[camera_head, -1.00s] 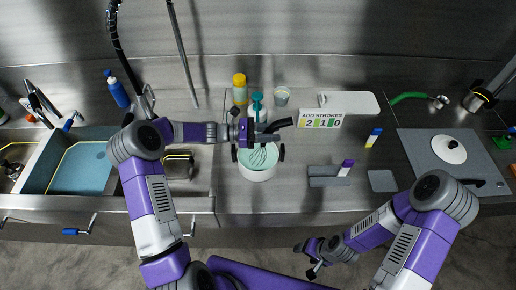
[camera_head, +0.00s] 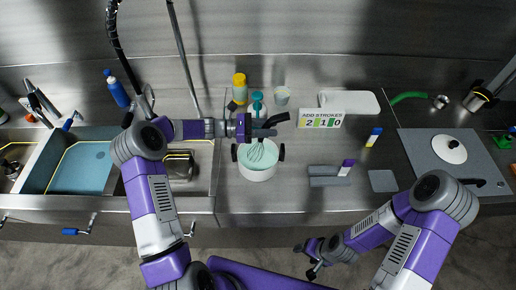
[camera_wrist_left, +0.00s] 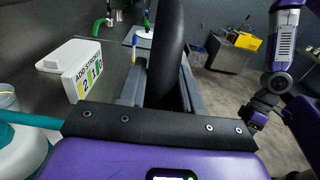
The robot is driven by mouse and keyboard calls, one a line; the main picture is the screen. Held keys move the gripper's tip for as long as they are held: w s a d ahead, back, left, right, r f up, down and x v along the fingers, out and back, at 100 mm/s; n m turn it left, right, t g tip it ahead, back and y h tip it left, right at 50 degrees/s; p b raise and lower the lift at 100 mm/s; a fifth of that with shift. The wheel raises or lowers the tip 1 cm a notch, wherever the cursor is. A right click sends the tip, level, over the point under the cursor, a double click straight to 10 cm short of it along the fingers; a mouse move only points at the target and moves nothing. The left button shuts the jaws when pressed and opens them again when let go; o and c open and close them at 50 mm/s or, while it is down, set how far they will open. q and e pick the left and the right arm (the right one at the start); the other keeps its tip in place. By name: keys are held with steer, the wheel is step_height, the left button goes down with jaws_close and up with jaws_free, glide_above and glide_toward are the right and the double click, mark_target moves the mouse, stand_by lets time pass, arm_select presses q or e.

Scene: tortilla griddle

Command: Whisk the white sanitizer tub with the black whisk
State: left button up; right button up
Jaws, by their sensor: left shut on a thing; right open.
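The white tub (camera_head: 257,172) with dark side handles stands on the steel counter and holds pale green liquid. The black whisk (camera_head: 274,121) has its handle in my left gripper (camera_head: 266,131), and its wire loops hang down into the tub. The tub's inside is partly hidden by the whisk and gripper. In the left wrist view the thick black whisk handle (camera_wrist_left: 165,50) rises between the fingers. My right gripper (camera_head: 312,262) is open and empty, low in front of the counter, away from the tub.
A teal-topped pump bottle (camera_head: 257,101) stands right behind the tub, near a yellow bottle (camera_head: 239,86) and a cup (camera_head: 282,96). A sign reading "ADD STROKES 210" (camera_head: 322,120) stands to the right. A sink (camera_head: 83,168) is at left.

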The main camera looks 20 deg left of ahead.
mark_target(278, 118)
arm_select(q)
steer(key=shift+w+d+r+p, duration=0.15)
steer(key=shift+d+r+p, duration=0.5)
steer(key=shift+r, duration=0.55)
steer(key=shift+w+d+r+p, duration=0.1)
steer(key=shift+d+r+p, duration=0.25)
steer(key=shift+r+p, duration=0.75)
steer(key=shift+w+d+r+p, duration=0.15)
steer(key=shift+d+r+p, duration=0.4)
steer(key=shift+r, duration=0.8)
steer(key=shift+a, duration=0.1)
step_height(278, 118, up, 5)
steer(key=p, duration=0.3)
steer(key=shift+p, duration=0.35)
